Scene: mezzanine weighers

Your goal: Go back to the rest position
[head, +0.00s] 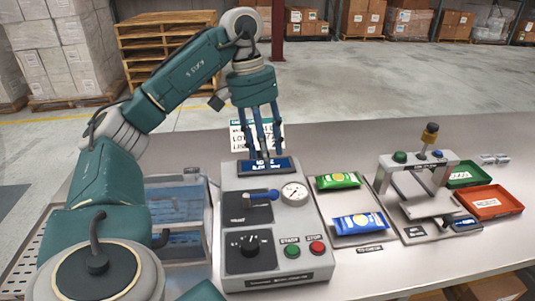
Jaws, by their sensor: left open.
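My left gripper (260,142) is open and empty. Its fingers point down above the display end of a grey control box (285,240), in front of a white sign (240,138). I cannot tell whether the fingertips touch the box. My left arm comes in from the lower left, rises and bends over at the top. My right gripper is not in view.
The box has a gauge (294,193), a knob (250,244) and start and stop buttons. A green packet (338,180) and a blue packet (358,224) lie right of it. A clear container (178,205), a small press (418,165) and red tray (488,202) stand nearby.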

